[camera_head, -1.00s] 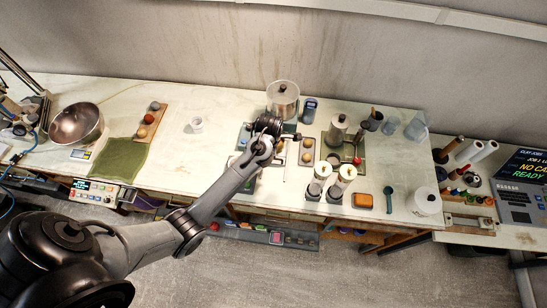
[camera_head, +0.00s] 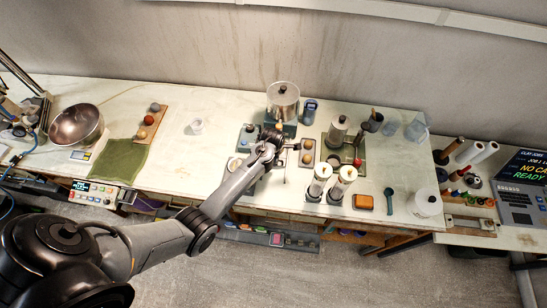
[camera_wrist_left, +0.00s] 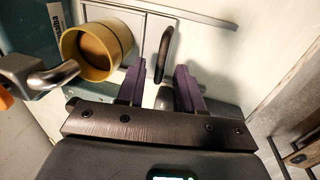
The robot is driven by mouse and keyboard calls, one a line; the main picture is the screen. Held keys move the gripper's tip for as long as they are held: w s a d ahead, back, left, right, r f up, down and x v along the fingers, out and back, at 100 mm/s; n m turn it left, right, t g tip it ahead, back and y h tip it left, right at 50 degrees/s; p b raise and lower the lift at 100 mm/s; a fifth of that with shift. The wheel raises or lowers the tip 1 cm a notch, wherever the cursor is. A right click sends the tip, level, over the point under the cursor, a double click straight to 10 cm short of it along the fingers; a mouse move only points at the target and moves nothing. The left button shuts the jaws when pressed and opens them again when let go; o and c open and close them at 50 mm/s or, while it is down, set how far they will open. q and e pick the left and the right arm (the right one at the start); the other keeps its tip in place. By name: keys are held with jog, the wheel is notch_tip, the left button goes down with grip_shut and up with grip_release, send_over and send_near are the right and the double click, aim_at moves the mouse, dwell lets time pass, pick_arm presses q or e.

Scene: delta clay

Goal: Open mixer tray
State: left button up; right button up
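My left gripper (camera_head: 286,143) is over the bench in front of the mixer with its metal pot (camera_head: 283,98). In the left wrist view my left gripper (camera_wrist_left: 158,72) is open, its two purple fingers apart. A dark curved handle (camera_wrist_left: 164,52) on a pale flat panel (camera_wrist_left: 148,35) stands just ahead of and between the fingertips. I see no contact with it. I cannot tell for certain that this panel is the mixer tray. My arm hides part of the mixer front in the head view. My right gripper is not in view.
A green cloth (camera_head: 120,158) and metal bowl (camera_head: 76,124) are left.

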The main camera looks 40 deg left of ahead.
pick_arm(q)
grip_shut()
dwell(1.5)
